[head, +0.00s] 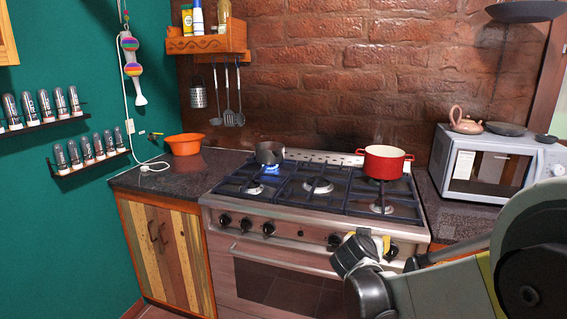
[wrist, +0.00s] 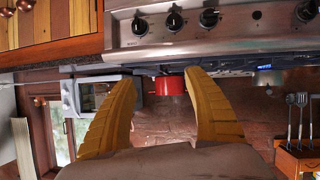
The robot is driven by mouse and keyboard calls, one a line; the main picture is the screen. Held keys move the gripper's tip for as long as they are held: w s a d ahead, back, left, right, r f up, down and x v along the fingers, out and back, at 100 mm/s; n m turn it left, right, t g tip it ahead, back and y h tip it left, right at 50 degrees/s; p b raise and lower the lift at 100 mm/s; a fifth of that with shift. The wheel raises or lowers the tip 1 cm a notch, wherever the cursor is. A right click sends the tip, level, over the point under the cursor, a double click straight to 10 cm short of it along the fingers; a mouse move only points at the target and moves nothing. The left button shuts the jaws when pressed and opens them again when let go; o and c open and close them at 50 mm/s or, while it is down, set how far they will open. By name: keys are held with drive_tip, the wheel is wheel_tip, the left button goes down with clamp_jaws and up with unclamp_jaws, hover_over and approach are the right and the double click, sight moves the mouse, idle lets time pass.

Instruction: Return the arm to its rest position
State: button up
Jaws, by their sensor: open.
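My gripper (wrist: 160,76) shows two yellow fingers spread apart in the wrist view, with nothing between them but background. In the head view my gripper (head: 367,239) is in front of the right part of the stove, near its knob panel, partly hidden by my own arm. My arm comes in from the lower right. The wrist view is upside down. The red pot (wrist: 170,84) shows beyond the fingers there, well apart from them.
The stove (head: 318,186) carries a red pot (head: 383,162) at the back right and a dark pan (head: 269,152) over a blue flame at the back left. A microwave (head: 489,163) stands right; an orange bowl (head: 184,144) sits left. A shelf (head: 207,44) hangs above.

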drive_tip(key=s+r+n+g+y, duration=0.1)
drive_tip(key=s+r+g+y, duration=0.15)
drive_tip(key=s, duration=1.35)
drive_tip(key=s+a+f+n+g+y, duration=0.1)
drive_tip(key=s+a, duration=0.1)
drive_tip(key=s, duration=0.6)
drive_tip(key=s+a+f+n+g+y, duration=0.1)
drive_tip(key=s+a+y, duration=0.1)
drive_tip(key=s, duration=0.6)
drive_tip(key=shift+a+f+n, duration=0.3)
drive_tip(key=shift+a+n, duration=0.1)
drive_tip(key=shift+y, duration=0.25)
